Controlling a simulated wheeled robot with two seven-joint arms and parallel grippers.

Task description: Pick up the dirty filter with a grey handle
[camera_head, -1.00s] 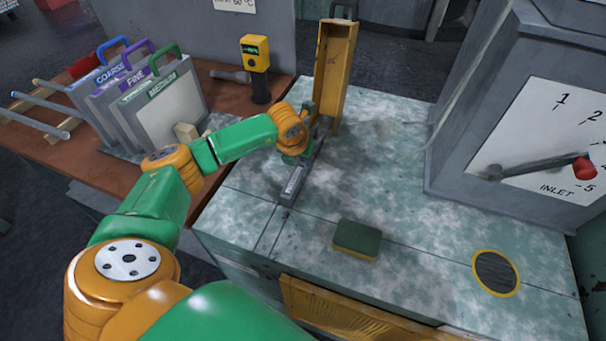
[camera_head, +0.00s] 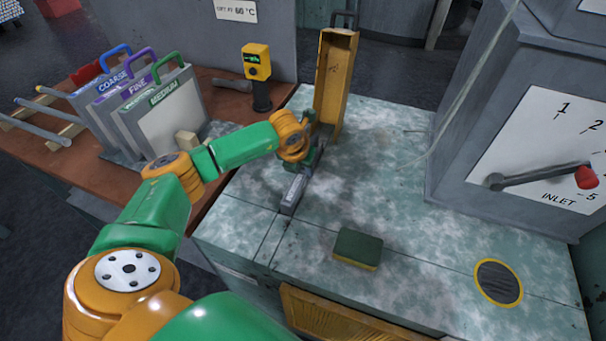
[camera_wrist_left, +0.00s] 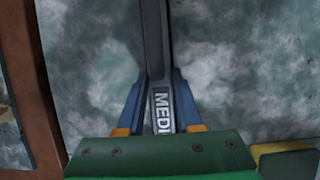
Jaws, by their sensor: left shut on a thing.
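A long narrow grey bar (camera_head: 295,191) shows on the bench top, the top of the grey-handled filter. In the left wrist view its grey top (camera_wrist_left: 155,40) runs between the fingers, with white letters "MEDI" readable and the rest hidden by the gripper. My left gripper (camera_head: 308,165) reaches down over the bar's far part. In the left wrist view its blue fingers (camera_wrist_left: 160,100) are shut on the bar, one on each side. The filter's body below the bar is not visible. My right gripper is not in view.
A tall ochre open housing (camera_head: 333,90) with a dark handle stands just behind the gripper. A green sponge (camera_head: 358,248) lies in front. Coarse, fine and medium filters (camera_head: 165,115) stand on the left bench. A grey cabinet (camera_head: 465,165) with an inlet lever is at right.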

